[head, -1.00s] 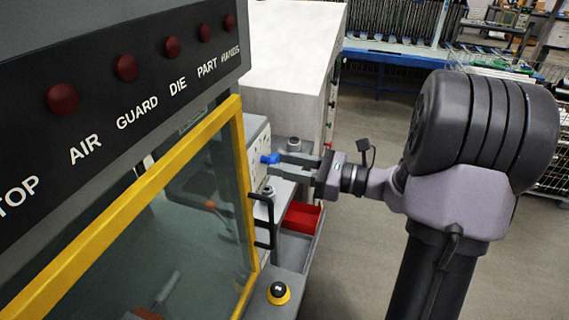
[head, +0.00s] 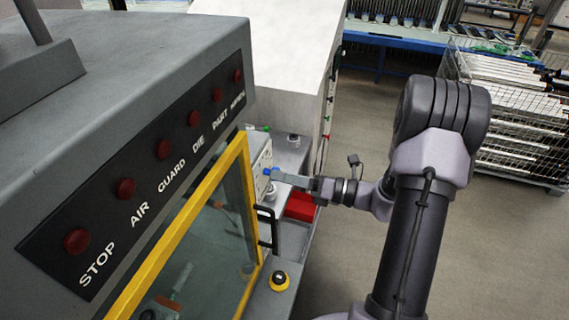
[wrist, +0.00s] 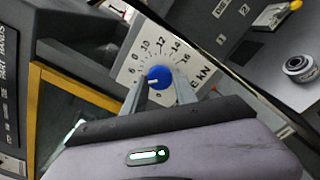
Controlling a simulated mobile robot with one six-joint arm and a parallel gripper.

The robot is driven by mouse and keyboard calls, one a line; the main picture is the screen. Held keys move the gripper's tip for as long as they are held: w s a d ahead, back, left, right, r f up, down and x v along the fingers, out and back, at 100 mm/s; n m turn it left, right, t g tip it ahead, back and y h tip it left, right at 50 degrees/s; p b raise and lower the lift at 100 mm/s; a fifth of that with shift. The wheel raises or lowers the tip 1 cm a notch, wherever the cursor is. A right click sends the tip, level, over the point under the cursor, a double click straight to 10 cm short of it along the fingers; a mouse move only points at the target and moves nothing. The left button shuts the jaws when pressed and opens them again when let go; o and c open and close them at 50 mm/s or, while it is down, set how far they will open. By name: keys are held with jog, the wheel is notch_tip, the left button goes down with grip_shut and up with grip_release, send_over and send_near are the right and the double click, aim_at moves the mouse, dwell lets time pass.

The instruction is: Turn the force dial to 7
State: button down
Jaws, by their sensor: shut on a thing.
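The force dial is a blue knob (wrist: 159,76) with a white pointer mark, on a pale panel (wrist: 128,74) with a printed scale. My gripper (wrist: 170,90) is shut on the knob, with one finger on each side. In the head view the knob (head: 268,171) shows small at the tips of my gripper (head: 274,175).
A yellow-framed guard door (head: 190,235) with a black handle (head: 268,232) stands left of my arm. A red bin (head: 300,206) sits below my gripper. Open floor (head: 375,140) lies to the right.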

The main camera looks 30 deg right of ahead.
jog(key=shift+m+p, duration=2.7)
jog(key=shift+m, duration=0.1)
jog(key=c, duration=1)
grip_release()
jog(key=shift+o, duration=0.2)
jog(key=v, duration=1.7)
jog(key=shift+s, duration=0.2)
